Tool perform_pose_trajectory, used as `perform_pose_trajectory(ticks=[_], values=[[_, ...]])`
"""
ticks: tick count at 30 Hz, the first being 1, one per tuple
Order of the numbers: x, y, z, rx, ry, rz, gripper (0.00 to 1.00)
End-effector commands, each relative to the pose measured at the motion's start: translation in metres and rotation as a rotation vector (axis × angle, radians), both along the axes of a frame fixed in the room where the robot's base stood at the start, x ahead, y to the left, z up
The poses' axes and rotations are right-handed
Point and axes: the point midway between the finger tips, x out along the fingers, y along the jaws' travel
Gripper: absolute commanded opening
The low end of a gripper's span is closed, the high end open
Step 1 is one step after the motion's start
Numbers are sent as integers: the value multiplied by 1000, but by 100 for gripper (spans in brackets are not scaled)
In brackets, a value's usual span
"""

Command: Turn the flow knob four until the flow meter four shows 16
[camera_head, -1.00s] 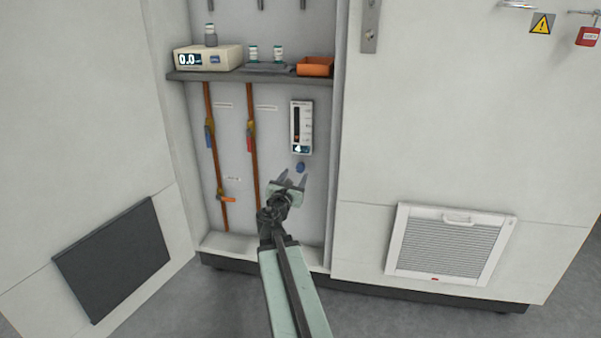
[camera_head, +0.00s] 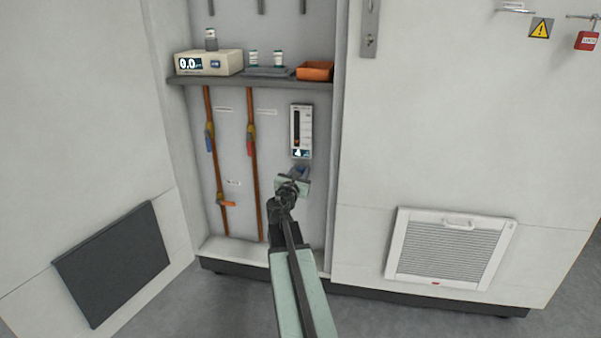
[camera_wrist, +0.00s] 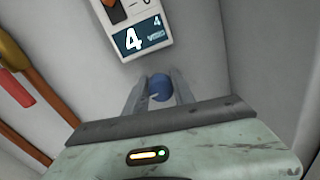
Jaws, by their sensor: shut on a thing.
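The flow knob four is a small round blue knob (camera_wrist: 160,88) just below the meter in the wrist view. My gripper (camera_wrist: 157,86) has its two grey fingers on either side of the knob, shut on it. In the head view my gripper (camera_head: 299,172) is at the cabinet's back wall and mostly covers the knob. The flow meter four (camera_head: 301,131) is a white upright panel with a dark scale window, directly above the knob. Its lower part (camera_wrist: 141,39) shows a large 4 and a smaller 4 in the wrist view. The reading on its scale is too small to tell.
Copper pipes (camera_head: 254,190) with blue, red and orange valve handles run down the wall left of my gripper. A shelf (camera_head: 225,79) above carries a beige display unit (camera_head: 208,63) showing 0.0, and an orange tray (camera_head: 316,71). The cabinet's right side wall is close by.

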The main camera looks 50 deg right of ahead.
Motion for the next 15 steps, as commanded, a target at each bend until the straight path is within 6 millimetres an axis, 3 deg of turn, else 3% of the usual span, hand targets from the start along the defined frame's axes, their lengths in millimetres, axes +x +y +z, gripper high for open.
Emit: perform_pose_trajectory(ticks=[15], values=[[0, 5, 0, 129, -206, 3, 0]])
